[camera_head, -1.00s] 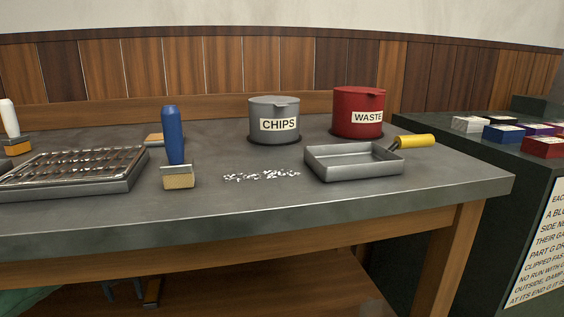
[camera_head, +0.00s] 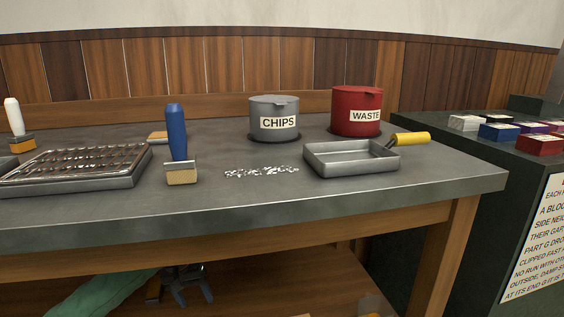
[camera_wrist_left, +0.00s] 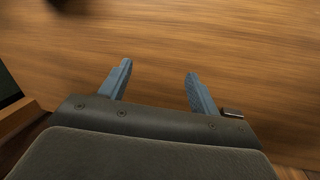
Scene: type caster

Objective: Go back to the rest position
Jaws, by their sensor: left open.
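My left gripper (camera_head: 188,289) shows low in the head view, below the bench top and in front of the wooden lower shelf. A green-sleeved arm reaches it from the left. In the left wrist view its two fingers (camera_wrist_left: 158,88) are spread apart with nothing between them, over a brown wooden surface. My right gripper is in neither view.
The grey bench top (camera_head: 330,195) holds a blue-handled brush (camera_head: 177,135), white chips (camera_head: 262,172), a metal pan (camera_head: 350,160), a CHIPS pot (camera_head: 274,108), a red WASTE pot (camera_head: 350,100) and a type tray (camera_head: 120,183). A dark cabinet (camera_head: 490,200) stands right.

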